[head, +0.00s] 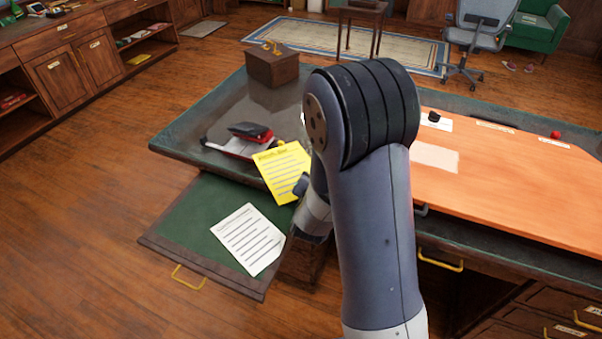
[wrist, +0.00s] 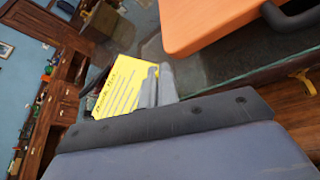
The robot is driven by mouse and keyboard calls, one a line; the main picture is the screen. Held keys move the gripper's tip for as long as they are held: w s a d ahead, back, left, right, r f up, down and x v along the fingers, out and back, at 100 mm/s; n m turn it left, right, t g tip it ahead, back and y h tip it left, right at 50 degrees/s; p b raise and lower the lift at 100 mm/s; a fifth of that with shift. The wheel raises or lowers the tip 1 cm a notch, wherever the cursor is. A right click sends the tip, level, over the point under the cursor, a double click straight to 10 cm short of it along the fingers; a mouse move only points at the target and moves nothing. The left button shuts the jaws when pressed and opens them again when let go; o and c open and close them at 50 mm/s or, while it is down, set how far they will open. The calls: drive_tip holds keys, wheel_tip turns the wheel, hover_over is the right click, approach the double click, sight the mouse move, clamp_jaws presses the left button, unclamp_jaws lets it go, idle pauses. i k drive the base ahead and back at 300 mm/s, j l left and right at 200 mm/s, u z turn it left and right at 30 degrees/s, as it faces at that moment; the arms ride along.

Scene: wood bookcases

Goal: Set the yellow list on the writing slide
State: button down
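The yellow list (head: 283,172) is a lined sheet, seen over the desk's front-left rim and the back of the writing slide. My gripper (head: 303,186) is at its right edge, partly hidden by my arm. In the wrist view the grey fingers (wrist: 157,87) are together at the edge of the yellow list (wrist: 121,88), pinching it. The writing slide (head: 190,215) is a pulled-out green panel with a wooden border and a brass handle. A white printed sheet (head: 248,239) lies on its right part; its left part is bare.
A red-and-black stapler (head: 250,132) rests on papers on the desk (head: 172,136), behind the list. A wooden box (head: 272,66) stands at the far corner. An orange board (head: 500,185) covers the desk's right side. Floor left of the slide is clear.

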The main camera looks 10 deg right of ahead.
sight(192, 212)
drive_tip(key=j, duration=0.85)
drive_tip(key=i+j, duration=0.15)
drive_tip(key=j, duration=0.65)
drive_tip(key=j+z, duration=0.7)
drive_tip(key=k+j+z, duration=0.1)
drive_tip(key=j+z, duration=0.25)
drive_tip(key=l+z, duration=0.1)
drive_tip(key=z, duration=0.45)
